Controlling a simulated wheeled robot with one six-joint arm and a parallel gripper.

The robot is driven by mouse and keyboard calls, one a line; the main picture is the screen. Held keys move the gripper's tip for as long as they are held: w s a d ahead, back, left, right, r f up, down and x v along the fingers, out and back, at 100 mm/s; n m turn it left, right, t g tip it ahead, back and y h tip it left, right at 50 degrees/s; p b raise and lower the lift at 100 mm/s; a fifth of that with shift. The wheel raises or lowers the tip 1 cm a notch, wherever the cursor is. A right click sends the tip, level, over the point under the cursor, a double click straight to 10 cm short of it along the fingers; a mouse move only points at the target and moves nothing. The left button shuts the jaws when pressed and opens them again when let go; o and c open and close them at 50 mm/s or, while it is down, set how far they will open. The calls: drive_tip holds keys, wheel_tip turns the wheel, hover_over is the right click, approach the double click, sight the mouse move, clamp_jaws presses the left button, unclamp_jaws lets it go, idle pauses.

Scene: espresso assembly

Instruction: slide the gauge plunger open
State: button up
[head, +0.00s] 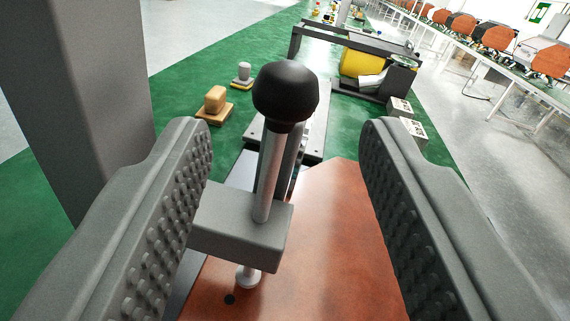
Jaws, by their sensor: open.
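The gauge plunger stands upright in the head view. It has a round black knob (286,92) on top of a bare metal rod (268,175). The rod passes through a grey block (241,228), and a small metal foot (248,277) shows below it, over an orange-brown plate (325,235). My gripper (285,165) is open, with one studded grey finger on each side of the plunger. The left finger is nearer to the rod and overlaps the grey block's left end; I cannot tell whether they touch. The right finger is clear of the plunger.
A dark grey column (75,90) rises at left. Behind the plunger, on the green floor, are a tan block on a base (214,101), a small grey-and-yellow piece (242,76) and a dark frame with a yellow drum (362,65). Benches with orange machines line the far right.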

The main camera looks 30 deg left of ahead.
drive_tip(key=v, duration=1.1)
drive_tip(key=shift+s+d, duration=0.25)
